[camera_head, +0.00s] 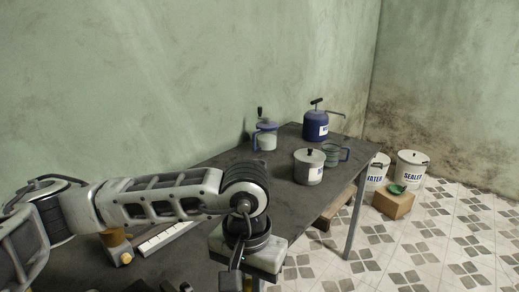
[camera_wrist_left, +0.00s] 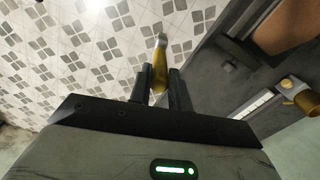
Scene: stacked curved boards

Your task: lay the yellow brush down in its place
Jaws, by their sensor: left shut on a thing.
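The yellow brush (camera_wrist_left: 160,65) shows in the left wrist view between my left fingers, with a pale grey tip at its far end. My left gripper (camera_wrist_left: 161,88) is shut on it, and the brush sticks out beyond the fingertips. Behind it are the tiled floor and the dark table edge. In the head view my left wrist is at the bottom centre over the near part of the table; the fingers and brush are cut off or hidden there. My right gripper does not show.
Buckets and a box (camera_head: 393,203) are on the floor.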

